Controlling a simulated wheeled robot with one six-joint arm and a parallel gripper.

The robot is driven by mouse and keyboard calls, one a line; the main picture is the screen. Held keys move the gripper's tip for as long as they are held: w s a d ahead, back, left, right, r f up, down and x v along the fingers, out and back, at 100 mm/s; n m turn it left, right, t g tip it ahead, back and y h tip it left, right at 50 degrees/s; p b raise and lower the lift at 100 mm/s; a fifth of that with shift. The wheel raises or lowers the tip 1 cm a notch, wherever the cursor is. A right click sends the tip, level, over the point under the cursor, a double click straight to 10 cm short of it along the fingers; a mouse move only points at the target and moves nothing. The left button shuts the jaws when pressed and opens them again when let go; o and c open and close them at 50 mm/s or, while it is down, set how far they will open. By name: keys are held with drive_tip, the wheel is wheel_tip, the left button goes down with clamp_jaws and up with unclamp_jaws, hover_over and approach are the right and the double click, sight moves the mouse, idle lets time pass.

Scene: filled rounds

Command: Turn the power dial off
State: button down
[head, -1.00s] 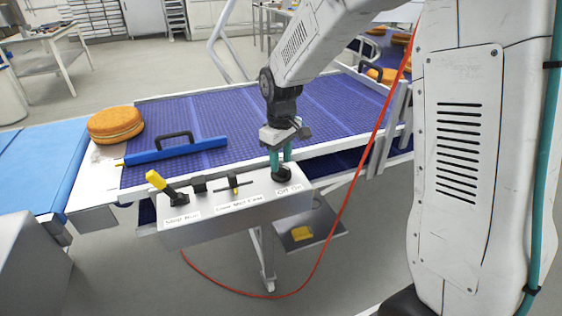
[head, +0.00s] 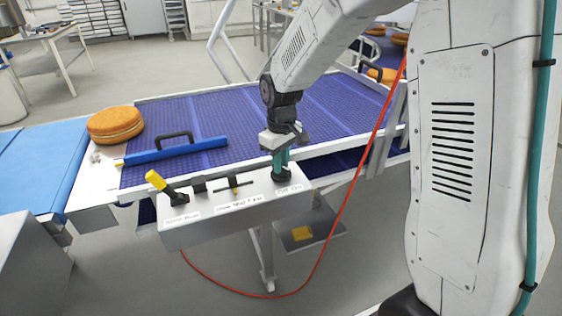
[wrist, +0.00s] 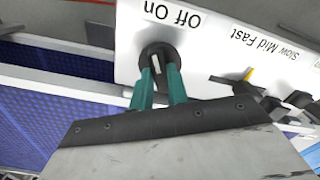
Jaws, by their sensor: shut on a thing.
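The black round power dial (head: 282,178) sits at the right end of the grey control box (head: 235,215), beside the "Off On" label (head: 289,189). In the wrist view the dial (wrist: 150,49) shows a pale pointer bar between my fingertips, aimed roughly towards the label, which appears upside down. Whether it points at Off or On is hard to tell. My gripper (head: 281,170) points down over the box, its teal fingers shut on the dial; they also show in the wrist view (wrist: 160,73).
Left of the dial are a slider (head: 233,184) over "Slow Mid Fast", a black knob (head: 199,185) and a yellow-handled lever (head: 157,181). The blue belt (head: 225,107) lies behind, with a blue bar (head: 175,151) and a cake (head: 115,124). A red cable (head: 340,213) hangs in front.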

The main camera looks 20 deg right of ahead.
drive_tip(key=m, duration=0.5)
drive_tip(key=shift+m, duration=0.3)
drive_tip(key=m, duration=0.5)
drive_tip(key=shift+m, duration=0.3)
idle(0.3)
drive_tip(key=c, duration=1.4)
unclamp_jaws()
drive_tip(key=shift+o, duration=0.2)
wheel_tip(320, 180, up, 8)
drive_tip(key=shift+a+f, duration=0.1)
